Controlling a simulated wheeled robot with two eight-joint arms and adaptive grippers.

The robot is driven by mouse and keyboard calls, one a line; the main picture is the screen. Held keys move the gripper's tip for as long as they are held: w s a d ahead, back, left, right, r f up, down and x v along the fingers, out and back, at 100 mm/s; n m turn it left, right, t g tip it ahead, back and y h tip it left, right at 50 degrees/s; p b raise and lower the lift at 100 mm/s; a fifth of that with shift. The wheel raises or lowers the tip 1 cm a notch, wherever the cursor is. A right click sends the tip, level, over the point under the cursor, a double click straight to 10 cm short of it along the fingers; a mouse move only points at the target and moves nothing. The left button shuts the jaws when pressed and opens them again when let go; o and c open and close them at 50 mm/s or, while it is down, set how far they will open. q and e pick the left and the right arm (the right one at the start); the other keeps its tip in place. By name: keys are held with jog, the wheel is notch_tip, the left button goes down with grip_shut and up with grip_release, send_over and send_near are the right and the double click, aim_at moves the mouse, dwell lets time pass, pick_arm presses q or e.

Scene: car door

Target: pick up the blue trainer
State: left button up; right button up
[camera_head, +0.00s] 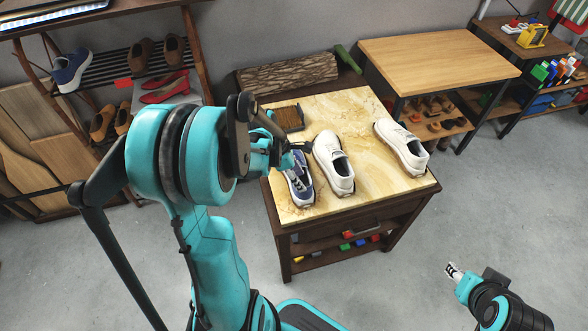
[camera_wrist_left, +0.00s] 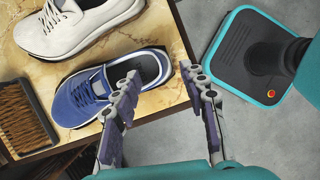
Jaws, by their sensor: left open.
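A blue trainer (camera_head: 301,190) with a white sole stands on the marbled table top (camera_head: 375,192), at its left front edge. In the left wrist view the same trainer (camera_wrist_left: 82,99) lies with its heel end towards my fingers. My left gripper (camera_head: 288,158) is close to the trainer; its fingers (camera_wrist_left: 160,76) are open and nothing is held. One finger overlaps the trainer's near side in the picture, and the other is beyond the heel. I cannot tell whether they touch it. My right gripper (camera_head: 454,271) is over the floor at lower right, its jaws too small to read.
A white shoe (camera_head: 333,168) stands beside the trainer, with another white shoe (camera_head: 403,148) farther right. A brush (camera_head: 289,117) lies behind. Another blue trainer (camera_head: 70,72) is on the left rack.

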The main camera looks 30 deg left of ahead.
pick_arm(q)
jog(key=shift+w+a+f+n, duration=0.15)
jog(key=shift+a+f+n, duration=0.15)
jog(key=shift+f+n, duration=0.35)
notch_tip(320, 180, down, 3)
jog(key=shift+w+d+r+n+b, duration=0.1)
jog(key=shift+n+b, duration=0.25)
jog(key=shift+b, duration=0.25)
jog(key=b+x, duration=0.2)
jog(key=x, duration=0.3)
jog(key=shift+w+d+f, duration=0.1)
jog(key=shift+d+f, duration=0.15)
jog(key=shift+r, duration=0.1)
grip_shut()
